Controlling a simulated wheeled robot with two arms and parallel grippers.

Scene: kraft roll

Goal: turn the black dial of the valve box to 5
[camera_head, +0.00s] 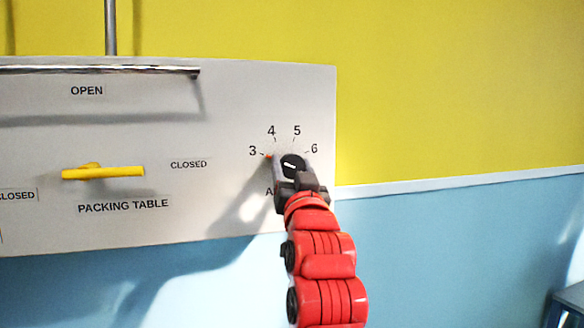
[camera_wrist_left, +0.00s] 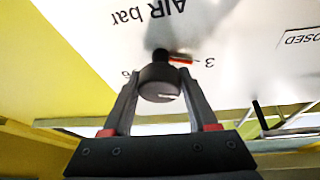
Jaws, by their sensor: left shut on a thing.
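The valve box (camera_head: 235,90) is a pale panel on the wall. Its black dial (camera_head: 292,163) is at the panel's right side, inside an arc of numbers 3, 4, 5 and 6. A red pointer by the dial is at the 3; it also shows in the left wrist view (camera_wrist_left: 182,58). My left gripper (camera_head: 291,169) is shut on the dial, coming from below. In the left wrist view the dial (camera_wrist_left: 159,82) sits between the two fingers, with a white mark on its face. The lettering below the dial is mostly hidden by my gripper. My right gripper is out of view.
A yellow lever (camera_head: 103,172) sticks out left of the dial, between OPEN and CLOSED labels. A metal bar (camera_head: 100,70) runs along the panel's upper left. The wall right of the panel is clear. A dark blue object (camera_head: 568,305) stands at the lower right.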

